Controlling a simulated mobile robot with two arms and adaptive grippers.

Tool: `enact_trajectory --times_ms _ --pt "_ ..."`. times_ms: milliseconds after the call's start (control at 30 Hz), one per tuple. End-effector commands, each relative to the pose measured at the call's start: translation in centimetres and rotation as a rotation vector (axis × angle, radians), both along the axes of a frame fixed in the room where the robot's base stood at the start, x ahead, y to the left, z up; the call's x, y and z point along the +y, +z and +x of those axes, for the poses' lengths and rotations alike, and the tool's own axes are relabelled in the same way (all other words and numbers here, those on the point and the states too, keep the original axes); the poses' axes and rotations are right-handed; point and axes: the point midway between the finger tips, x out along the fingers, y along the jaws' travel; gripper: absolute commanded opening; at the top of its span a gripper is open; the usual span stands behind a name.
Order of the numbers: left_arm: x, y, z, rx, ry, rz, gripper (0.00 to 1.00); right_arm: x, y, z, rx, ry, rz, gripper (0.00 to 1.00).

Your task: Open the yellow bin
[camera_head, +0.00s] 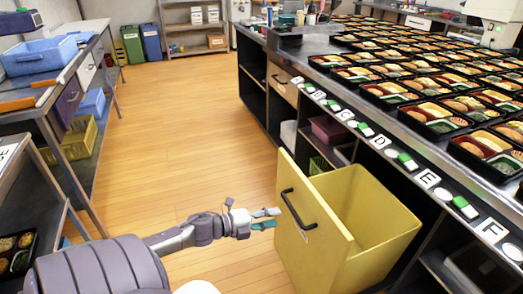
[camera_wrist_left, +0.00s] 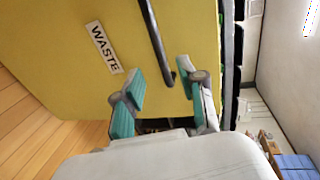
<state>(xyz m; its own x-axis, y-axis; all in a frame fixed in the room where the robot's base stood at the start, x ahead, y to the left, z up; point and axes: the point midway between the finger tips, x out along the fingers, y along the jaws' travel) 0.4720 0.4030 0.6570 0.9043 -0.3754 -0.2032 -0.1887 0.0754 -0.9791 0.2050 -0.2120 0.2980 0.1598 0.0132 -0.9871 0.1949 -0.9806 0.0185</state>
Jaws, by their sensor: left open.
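The yellow bin (camera_head: 372,220) is pulled out from under the long counter, and its open top and inside show in the head view. Its front panel (camera_head: 312,228) faces left and carries a black bar handle (camera_head: 298,208). In the left wrist view the panel (camera_wrist_left: 75,50) fills much of the picture, with a WASTE label and the handle (camera_wrist_left: 159,40). My left gripper (camera_head: 270,218) is open and empty, just left of the panel. In the wrist view its teal fingertips (camera_wrist_left: 160,82) are spread on either side of the handle's lower end; contact cannot be told. My right gripper is not in view.
Many bento trays (camera_head: 388,95) cover the counter, with lettered labels along its edge. A shelf bench (camera_head: 60,110) with blue and yellow crates stands at the left. The wooden floor (camera_head: 190,120) between them is clear.

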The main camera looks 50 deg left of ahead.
Motion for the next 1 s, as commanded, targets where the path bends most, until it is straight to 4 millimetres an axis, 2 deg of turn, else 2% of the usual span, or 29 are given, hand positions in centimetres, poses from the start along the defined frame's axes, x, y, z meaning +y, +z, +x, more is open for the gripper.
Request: enact_trajectory --times_ms 100,300,867,967,1000 --pt "0.7 0.3 -1.8 0.003 0.001 0.001 0.4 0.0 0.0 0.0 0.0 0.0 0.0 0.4" --pt "1.2 0.7 -3.1 0.0 0.0 0.0 0.4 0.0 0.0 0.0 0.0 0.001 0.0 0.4" --pt "1.3 0.7 -3.1 0.0 0.0 0.001 0.4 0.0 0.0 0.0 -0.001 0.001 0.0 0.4" --pt "1.4 0.1 -3.2 0.012 0.025 -0.017 0.4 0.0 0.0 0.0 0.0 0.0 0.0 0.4" --pt "1.7 -0.7 -3.3 0.031 0.059 -0.038 0.4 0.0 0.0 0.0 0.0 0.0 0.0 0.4"
